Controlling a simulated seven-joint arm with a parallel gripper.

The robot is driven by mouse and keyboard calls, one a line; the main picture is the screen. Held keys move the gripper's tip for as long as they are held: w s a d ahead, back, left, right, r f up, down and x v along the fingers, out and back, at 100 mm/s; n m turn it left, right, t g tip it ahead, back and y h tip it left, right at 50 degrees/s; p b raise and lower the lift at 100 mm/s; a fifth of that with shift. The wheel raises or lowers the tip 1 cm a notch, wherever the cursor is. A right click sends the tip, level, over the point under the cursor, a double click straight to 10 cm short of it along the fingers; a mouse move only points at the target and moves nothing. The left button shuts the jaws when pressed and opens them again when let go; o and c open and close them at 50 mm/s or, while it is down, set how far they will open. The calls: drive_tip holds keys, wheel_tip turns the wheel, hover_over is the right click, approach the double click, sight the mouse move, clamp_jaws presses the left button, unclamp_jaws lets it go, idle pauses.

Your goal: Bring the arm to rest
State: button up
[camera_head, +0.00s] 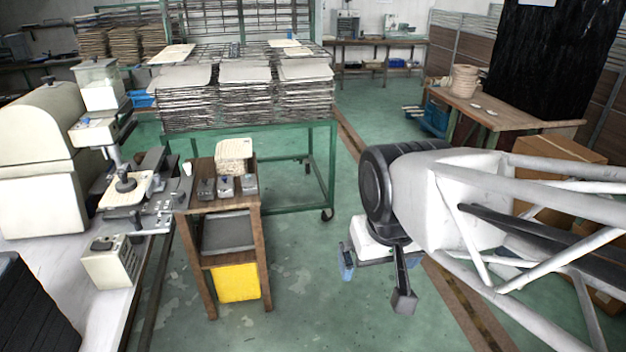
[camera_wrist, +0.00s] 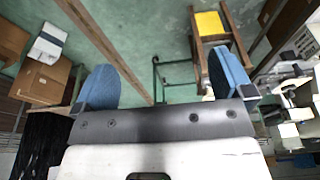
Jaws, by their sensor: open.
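My gripper (camera_head: 347,262) hangs in the air right of the middle in the head view, below a black round joint of my arm. Only floor and distant furniture appear beyond the fingers. No held object is visible.
A wooden stand (camera_head: 262,222) with a yellow bin (camera_head: 237,282) is left of my gripper. A green cart (camera_head: 328,170) with stacked trays is behind. A wooden table (camera_head: 500,112) and cardboard boxes (camera_head: 550,150) are at right. Green floor around my gripper looks clear.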

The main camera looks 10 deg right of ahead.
drive_tip(key=shift+s+d+f, duration=0.15)
drive_tip(key=shift+s+f, duration=0.3)
drive_tip(key=shift+s, duration=0.25)
